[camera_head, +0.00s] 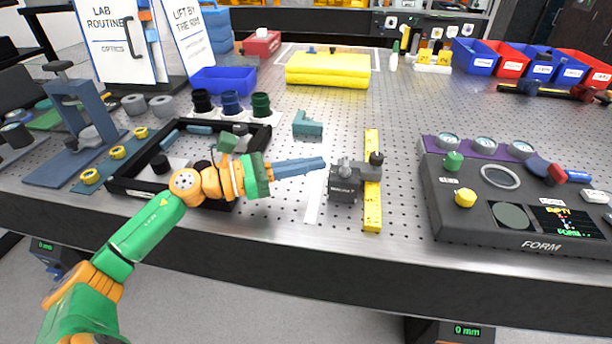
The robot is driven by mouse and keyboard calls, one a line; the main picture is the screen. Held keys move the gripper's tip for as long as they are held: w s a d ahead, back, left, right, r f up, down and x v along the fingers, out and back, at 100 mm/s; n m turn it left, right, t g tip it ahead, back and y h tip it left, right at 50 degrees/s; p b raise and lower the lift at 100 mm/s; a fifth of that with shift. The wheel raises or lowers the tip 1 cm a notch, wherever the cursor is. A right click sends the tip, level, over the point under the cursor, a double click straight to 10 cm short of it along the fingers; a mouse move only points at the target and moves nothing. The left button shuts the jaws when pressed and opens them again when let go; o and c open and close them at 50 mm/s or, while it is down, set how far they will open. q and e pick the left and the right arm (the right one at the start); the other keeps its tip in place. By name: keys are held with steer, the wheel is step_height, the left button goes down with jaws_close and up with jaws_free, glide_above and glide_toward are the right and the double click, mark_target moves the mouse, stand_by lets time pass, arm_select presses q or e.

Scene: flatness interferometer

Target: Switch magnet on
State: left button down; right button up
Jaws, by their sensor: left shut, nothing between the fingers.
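A dark grey block with a knob on top, which looks like the magnetic base (343,182), stands on the perforated metal table beside a yellow bar (372,205). A dark clamp with a black knob (376,158) sits across the bar, right of the block. My left gripper (322,163) is shut and empty, its blue fingers pointing right with the tips just left of the block's top. I cannot tell whether the tips touch it. The knob's setting is too small to read. My right gripper is not in view.
A black tray (117,188) with parts lies under and behind my left arm. A FORM console (525,248) with knobs and dials stands at the right. A teal angle piece (307,125) and a yellow block (328,70) lie further back. The table between bar and console is clear.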

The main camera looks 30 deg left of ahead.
arm_select(q)
steer(key=v, duration=0.1)
steer(key=b+v, duration=0.1)
steer(key=v, duration=0.1)
steer(key=shift+f, duration=0.3)
steer(key=shift+s+a+r, duration=0.3)
steer(key=shift+s+a, duration=0.05)
